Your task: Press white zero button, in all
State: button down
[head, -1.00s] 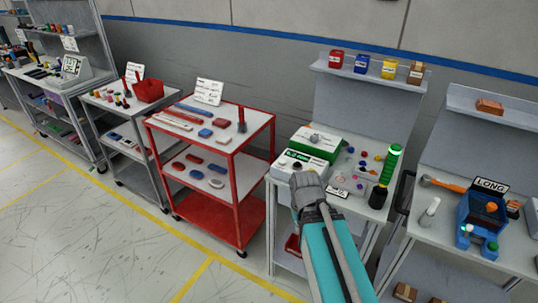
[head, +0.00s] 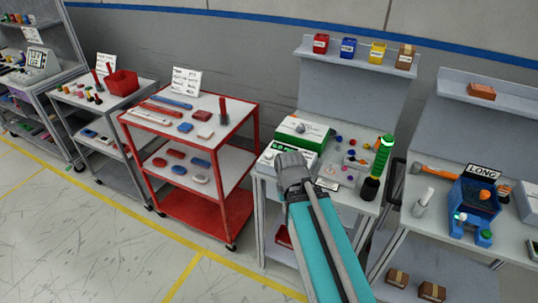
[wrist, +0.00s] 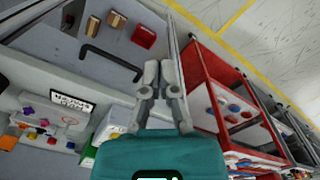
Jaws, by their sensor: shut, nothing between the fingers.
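A white device with a small dark display (head: 270,155) stands at the front left of the middle workbench, partly hidden behind my gripper. I cannot make out the white zero button in any view. My gripper (head: 290,157) is in front of and over the device in the head view; whether it touches it cannot be told. In the wrist view my gripper's fingers (wrist: 158,70) are together and empty, pointing past the bench edge toward the lower shelf and floor. A pale corner of the device (wrist: 113,122) seems to show left of the fingers.
A green case (head: 302,132) stands just behind the device. A red cart (head: 190,115) is to the left, and a bench with a blue machine (head: 475,205) to the right.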

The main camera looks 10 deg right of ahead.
jog(key=w, duration=0.1)
notch_tip(320, 180, up, 9)
jog(key=n+t+h+p, duration=0.4)
jog(key=n+h, duration=0.4)
jog(key=n, duration=0.7)
send_over(268, 154)
jog(key=shift+s+a+r, duration=0.1)
jog(key=shift+r, duration=0.1)
jog(key=shift+f, duration=0.1)
notch_tip(268, 154, down, 9)
jog(key=b, duration=0.9)
jog(key=shift+r, duration=0.2)
jog(key=shift+f, duration=0.2)
jog(key=shift+f+b, duration=0.25)
jog(key=shift+b, duration=0.2)
